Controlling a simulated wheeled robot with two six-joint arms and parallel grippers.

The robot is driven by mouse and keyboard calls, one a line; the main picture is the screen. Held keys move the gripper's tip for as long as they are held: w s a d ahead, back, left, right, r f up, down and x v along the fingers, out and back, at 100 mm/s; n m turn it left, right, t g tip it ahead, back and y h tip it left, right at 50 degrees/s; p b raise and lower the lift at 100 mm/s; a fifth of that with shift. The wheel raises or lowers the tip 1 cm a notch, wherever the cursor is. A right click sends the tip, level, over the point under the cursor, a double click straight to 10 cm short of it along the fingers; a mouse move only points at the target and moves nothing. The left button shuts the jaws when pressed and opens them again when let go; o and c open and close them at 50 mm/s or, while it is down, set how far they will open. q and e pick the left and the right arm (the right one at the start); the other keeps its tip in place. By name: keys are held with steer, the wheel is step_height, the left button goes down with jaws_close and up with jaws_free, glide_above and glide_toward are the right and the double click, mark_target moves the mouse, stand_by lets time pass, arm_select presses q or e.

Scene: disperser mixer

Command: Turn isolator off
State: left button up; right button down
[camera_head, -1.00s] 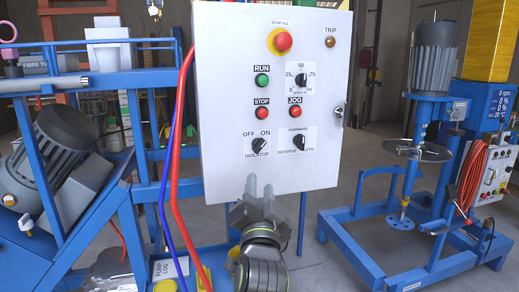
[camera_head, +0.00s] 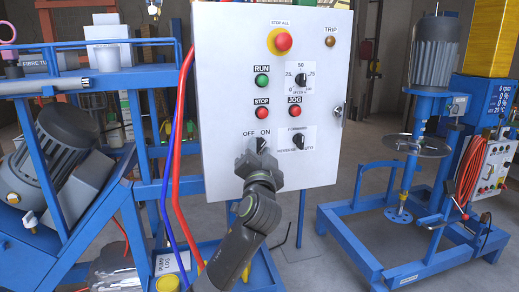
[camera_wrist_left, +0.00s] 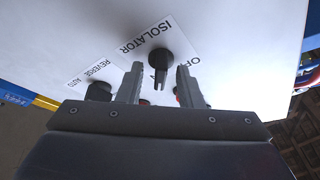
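The white control panel (camera_head: 225,85) carries an isolator switch with OFF and ON marks. In the head view my left gripper (camera_head: 257,146) is in front of this switch and hides most of its knob. In the left wrist view the black isolator knob (camera_wrist_left: 159,62) shows between the two separated fingers of my left gripper (camera_wrist_left: 161,84). The fingers are open, one on each side of the knob, with visible gaps. I cannot tell how deep they reach around it. My right gripper is in neither view.
The reverse/auto knob (camera_head: 298,145) is just right of the isolator and also shows in the left wrist view (camera_wrist_left: 98,91). The STOP button (camera_head: 262,112) and JOG button (camera_head: 295,112) are above. A red cable (camera_head: 177,130) runs along the panel's left edge.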

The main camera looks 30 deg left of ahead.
arm_select(q)
jaws_close()
stand_by(0.3)
